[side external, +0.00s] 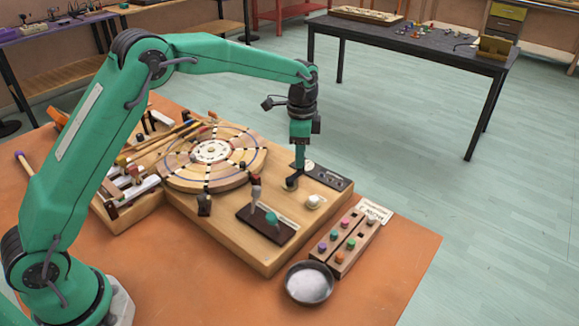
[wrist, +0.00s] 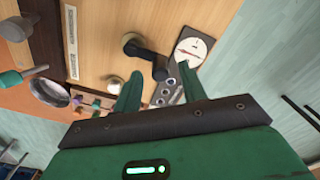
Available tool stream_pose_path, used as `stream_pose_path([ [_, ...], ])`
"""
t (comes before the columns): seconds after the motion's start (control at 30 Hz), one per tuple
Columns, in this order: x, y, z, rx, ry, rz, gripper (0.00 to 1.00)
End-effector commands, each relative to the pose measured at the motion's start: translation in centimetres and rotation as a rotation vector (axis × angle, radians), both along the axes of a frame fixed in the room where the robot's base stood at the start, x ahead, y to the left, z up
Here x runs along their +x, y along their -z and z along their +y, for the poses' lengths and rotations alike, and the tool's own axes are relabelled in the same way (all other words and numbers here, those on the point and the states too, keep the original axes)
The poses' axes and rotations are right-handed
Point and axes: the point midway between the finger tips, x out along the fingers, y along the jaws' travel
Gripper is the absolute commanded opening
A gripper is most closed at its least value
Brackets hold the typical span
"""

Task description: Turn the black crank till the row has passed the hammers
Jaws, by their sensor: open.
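The black crank (side external: 291,183) sits on the wooden board, below my gripper (side external: 299,165). In the wrist view the crank (wrist: 147,56) runs from a round hub to a dark knob end. That end appears between the tips of my open green fingers (wrist: 160,73); I cannot tell whether they touch it. My gripper is empty. A round wooden disc (side external: 180,179) with rings of dark and light marks and a white centre lies left of the crank. Hammer-like bars (side external: 135,187) stand at its left, partly hidden by my arm.
A white knob (side external: 314,202) is close by the crank, as is a round dial (wrist: 191,49). A peg rack (side external: 338,262) and metal bowl (side external: 309,284) stand in front. The orange table's right front is clear.

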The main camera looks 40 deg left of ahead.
Motion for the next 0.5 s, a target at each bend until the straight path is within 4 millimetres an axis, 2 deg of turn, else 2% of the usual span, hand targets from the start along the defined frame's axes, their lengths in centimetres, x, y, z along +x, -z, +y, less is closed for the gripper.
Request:
stream_pose_path([
  [0.2, 0.0, 2.2, 0.0, 0.0, 0.0, 0.0, 0.41],
  [0.5, 0.0, 2.9, 0.0, 0.0, 0.0, 0.0, 0.41],
])
